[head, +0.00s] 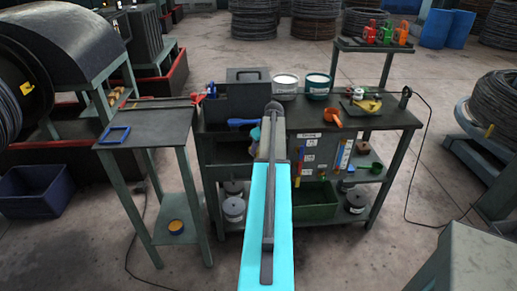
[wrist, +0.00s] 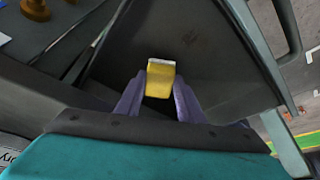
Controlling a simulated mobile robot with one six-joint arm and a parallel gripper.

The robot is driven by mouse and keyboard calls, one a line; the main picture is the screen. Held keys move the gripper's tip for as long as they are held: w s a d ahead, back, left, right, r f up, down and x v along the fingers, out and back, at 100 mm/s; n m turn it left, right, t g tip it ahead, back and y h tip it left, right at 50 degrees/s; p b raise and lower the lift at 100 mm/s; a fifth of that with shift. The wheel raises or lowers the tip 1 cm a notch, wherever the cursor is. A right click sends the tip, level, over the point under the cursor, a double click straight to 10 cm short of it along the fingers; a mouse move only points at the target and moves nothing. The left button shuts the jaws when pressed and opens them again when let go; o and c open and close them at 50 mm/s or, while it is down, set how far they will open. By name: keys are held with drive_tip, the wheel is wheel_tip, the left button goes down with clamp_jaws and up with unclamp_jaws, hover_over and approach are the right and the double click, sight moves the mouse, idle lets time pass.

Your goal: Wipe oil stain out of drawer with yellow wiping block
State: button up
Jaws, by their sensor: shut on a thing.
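My gripper (wrist: 160,88) shows in the wrist view with its two purple fingers shut on the yellow wiping block (wrist: 159,80). The block has a pale far edge and sits between the fingertips. Beyond it is a dark grey, flat-bottomed space that looks like the drawer (wrist: 225,65). A faint darker mark, possibly the oil stain (wrist: 192,38), lies on that surface, up and right of the block. I cannot tell whether the block touches the surface. In the head view my own arm largely hides the gripper, the block and the drawer.
The workbench (head: 390,120) holds a grey box (head: 248,74), two white-topped tubs, an orange scoop (head: 332,117) and a blue scoop (head: 241,123). A side table (head: 150,125) with a blue frame (head: 114,135) stands left. A green bin (head: 316,200) sits on the lower shelf.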

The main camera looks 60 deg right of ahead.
drive_tip(key=shift+f+b, duration=0.45)
drive_tip(key=shift+f, duration=0.35)
idle(0.4)
drive_tip(key=shift+a, duration=0.1)
drive_tip(key=shift+s+a+r, duration=0.1)
drive_tip(key=shift+s+a, duration=0.9)
drive_tip(key=shift+a, duration=0.3)
drive_tip(key=shift+s+a+b, duration=0.2)
drive_tip(key=shift+s+a, duration=0.3)
drive_tip(key=shift+a, duration=0.2)
drive_tip(key=shift+s+a+b, duration=0.15)
drive_tip(key=shift+s+a, duration=0.35)
drive_tip(key=shift+a, duration=0.2)
drive_tip(key=shift+a+f, duration=0.1)
drive_tip(key=shift+f, duration=0.1)
